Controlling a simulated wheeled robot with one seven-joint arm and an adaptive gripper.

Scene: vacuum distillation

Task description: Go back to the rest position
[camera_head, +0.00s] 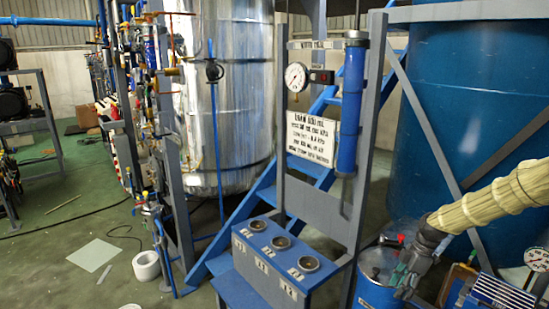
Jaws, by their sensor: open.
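My gripper (405,279) is at the lower right, at the end of my arm in a beige ribbed sleeve that comes in from the right edge. It points down and slightly left, with its greenish fingers open. It overlaps the right side of a blue drum (373,297) in the picture; I cannot tell whether it touches the drum. I see nothing held between the fingers, though they are small and partly dark.
A blue stand with several round sockets (278,243) is left of my gripper, below a panel with a gauge (296,77) and a sign (311,138). A red-handled part (392,240) rises near the drum. A large blue tank (460,95) stands behind my arm. Left floor has tape (146,266).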

